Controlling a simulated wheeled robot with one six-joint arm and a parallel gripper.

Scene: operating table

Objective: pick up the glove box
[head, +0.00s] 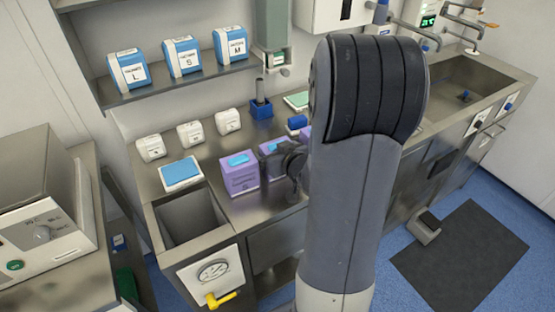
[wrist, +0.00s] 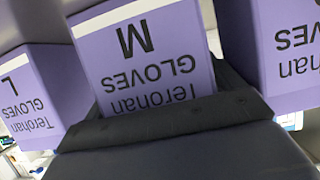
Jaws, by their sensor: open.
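Purple glove boxes stand in a row on the steel counter. The nearest box (head: 240,181) has blue glove material at its top opening. The middle box (head: 268,149) is partly hidden by my gripper (head: 290,160), and another box (head: 305,131) is mostly hidden behind my arm. In the wrist view, upside down, the box marked M (wrist: 148,55) is centred directly ahead of my gripper, its lower part covered by the dark gripper body. The box marked L (wrist: 35,95) is at left, and a third box (wrist: 285,45) at right, its size letter out of view. My gripper is open; contact with the M box cannot be told.
A steel sink basin (head: 190,214) lies left of the boxes, with a blue-topped container (head: 181,172) behind it. Small white dispensers (head: 190,134) stand along the wall. A shelf (head: 170,86) with blue-white boxes overhangs the counter. A blue holder (head: 261,108) stands behind.

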